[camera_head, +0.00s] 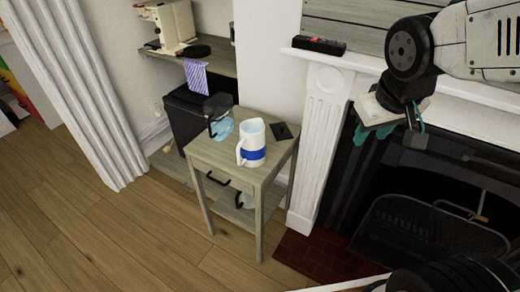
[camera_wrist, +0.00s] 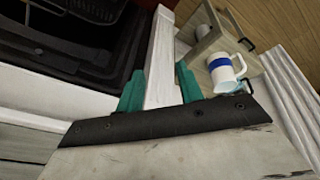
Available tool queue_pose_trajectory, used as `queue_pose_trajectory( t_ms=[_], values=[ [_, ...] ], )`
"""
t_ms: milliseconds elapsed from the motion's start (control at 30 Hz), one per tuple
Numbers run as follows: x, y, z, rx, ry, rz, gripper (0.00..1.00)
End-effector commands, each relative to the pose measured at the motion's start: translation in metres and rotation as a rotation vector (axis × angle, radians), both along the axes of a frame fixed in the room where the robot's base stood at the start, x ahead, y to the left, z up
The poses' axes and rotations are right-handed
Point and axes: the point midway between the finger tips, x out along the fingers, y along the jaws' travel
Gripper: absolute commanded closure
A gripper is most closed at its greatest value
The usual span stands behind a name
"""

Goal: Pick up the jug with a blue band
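The white jug with a blue band (camera_head: 251,143) stands upright on a small wooden side table (camera_head: 221,156) left of the fireplace. It has a handle on its left side. In the wrist view the jug (camera_wrist: 222,72) shows right of the fingers. My gripper (camera_head: 390,138) is up at the right, in front of the fireplace, well apart from the jug. In the wrist view its two teal fingers (camera_wrist: 160,86) stand apart, with nothing held between them; the white fireplace post shows in the gap.
A clear pitcher with a dark lid (camera_head: 218,115) and a flat black square (camera_head: 281,131) share the table. A black remote-like object (camera_head: 319,45) lies on the mantel (camera_head: 345,59). A dark fireplace (camera_head: 420,215) is at right. Wooden floor (camera_head: 130,235) in front is clear.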

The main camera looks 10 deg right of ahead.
Motion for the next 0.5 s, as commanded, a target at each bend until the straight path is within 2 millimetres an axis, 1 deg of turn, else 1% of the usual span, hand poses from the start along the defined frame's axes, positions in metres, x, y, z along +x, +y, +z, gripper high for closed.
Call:
queue_pose_trajectory(
  t_ms=[33, 67, 100, 133, 167, 200, 267, 300, 367, 400, 467, 500],
  values=[
    [0.027, 0.0, -0.014, -0.021, -0.03, 0.034, 0.63],
    [0.043, 0.0, -0.02, -0.032, -0.059, 0.059, 0.63],
    [0.064, 0.002, -0.029, -0.045, -0.098, 0.095, 0.63],
    [0.079, 0.004, -0.037, -0.052, -0.126, 0.123, 0.63],
    [0.093, 0.007, -0.044, -0.057, -0.155, 0.152, 0.63],
    [0.112, 0.013, -0.055, -0.06, -0.192, 0.193, 0.63],
    [0.138, 0.023, -0.071, -0.056, -0.248, 0.258, 0.63],
    [0.153, 0.031, -0.084, -0.048, -0.284, 0.303, 0.63],
    [0.173, 0.046, -0.103, -0.024, -0.335, 0.372, 0.63],
    [0.185, 0.057, -0.116, -0.009, -0.372, 0.417, 0.63],
    [0.199, 0.075, -0.136, 0.028, -0.422, 0.485, 0.63],
    [0.206, 0.088, -0.15, 0.059, -0.454, 0.53, 0.63]
  ],
)
